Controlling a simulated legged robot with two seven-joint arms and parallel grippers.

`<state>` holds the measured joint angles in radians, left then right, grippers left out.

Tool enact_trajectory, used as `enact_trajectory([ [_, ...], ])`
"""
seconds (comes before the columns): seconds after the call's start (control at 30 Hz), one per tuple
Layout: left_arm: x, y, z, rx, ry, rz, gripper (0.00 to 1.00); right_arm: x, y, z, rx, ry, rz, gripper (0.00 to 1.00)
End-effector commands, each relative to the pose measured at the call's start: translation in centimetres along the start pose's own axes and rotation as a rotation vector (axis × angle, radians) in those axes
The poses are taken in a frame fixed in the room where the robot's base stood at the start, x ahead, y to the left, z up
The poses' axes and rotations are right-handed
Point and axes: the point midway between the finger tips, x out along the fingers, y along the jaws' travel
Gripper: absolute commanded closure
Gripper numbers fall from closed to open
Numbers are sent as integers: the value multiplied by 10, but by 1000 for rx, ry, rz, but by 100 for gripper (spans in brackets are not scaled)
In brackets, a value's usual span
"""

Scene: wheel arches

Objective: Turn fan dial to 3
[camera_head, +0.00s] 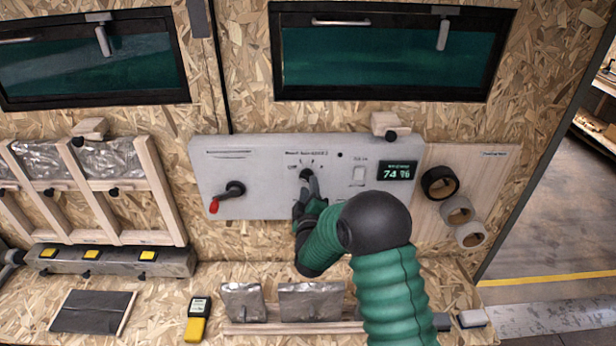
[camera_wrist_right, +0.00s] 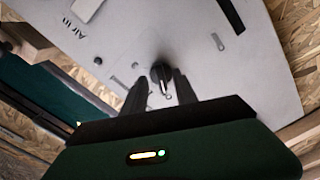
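The fan dial (camera_head: 306,174) is a small black knob on the grey control panel (camera_head: 262,204), with short marks fanned above it. In the right wrist view the dial (camera_wrist_right: 161,73) shows a light pointer line. My right gripper (camera_head: 309,186) is at the dial, coming from below. In the wrist view its two dark fingers (camera_wrist_right: 160,88) stand apart, one on each side of the dial. Whether they touch it is not clear. The fingers partly hide the dial in the head view. My left gripper is not in view.
Tape rolls (camera_head: 439,183) hang at right.

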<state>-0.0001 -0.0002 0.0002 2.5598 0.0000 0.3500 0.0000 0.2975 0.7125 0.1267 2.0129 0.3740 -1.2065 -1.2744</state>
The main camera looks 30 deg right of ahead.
Motion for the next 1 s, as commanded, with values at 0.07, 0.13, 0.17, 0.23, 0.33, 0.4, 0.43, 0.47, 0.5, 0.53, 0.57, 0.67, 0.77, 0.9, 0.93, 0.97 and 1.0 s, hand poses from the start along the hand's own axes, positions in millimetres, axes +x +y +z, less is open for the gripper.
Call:
enact_trajectory([
  [0.07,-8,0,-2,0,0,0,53,13,2,-2,1,-1,0,65],
  [0.13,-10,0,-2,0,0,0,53,20,1,-1,0,-1,-1,65],
  [0.17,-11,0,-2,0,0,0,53,22,0,-1,0,-1,0,65],
  [0.23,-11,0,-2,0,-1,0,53,25,-1,-1,-1,0,-1,65],
  [0.33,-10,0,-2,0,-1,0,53,25,-2,-1,-1,1,-1,65],
  [0.4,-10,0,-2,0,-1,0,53,25,-1,-1,0,1,-1,65],
  [0.43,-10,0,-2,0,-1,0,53,25,-1,-1,0,1,-1,65],
  [0.47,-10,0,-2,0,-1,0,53,25,-1,0,0,1,-1,67],
  [0.5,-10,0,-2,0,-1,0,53,25,-1,0,0,1,-1,72],
  [0.53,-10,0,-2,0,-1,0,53,25,-1,0,0,1,-1,76],
  [0.57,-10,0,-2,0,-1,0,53,25,-1,0,0,1,-1,80],
  [0.67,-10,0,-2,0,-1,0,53,25,-1,0,0,1,-1,93],
  [0.77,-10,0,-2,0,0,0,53,25,-2,0,0,0,-2,100],
  [0.9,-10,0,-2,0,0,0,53,25,-2,0,0,-1,-3,100],
  [0.93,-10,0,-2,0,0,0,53,25,-2,0,0,-1,-3,100],
  [0.97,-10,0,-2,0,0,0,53,25,-2,0,0,-2,-3,100],
  [1.0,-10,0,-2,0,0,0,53,25,-2,1,0,-2,-4,100],
])
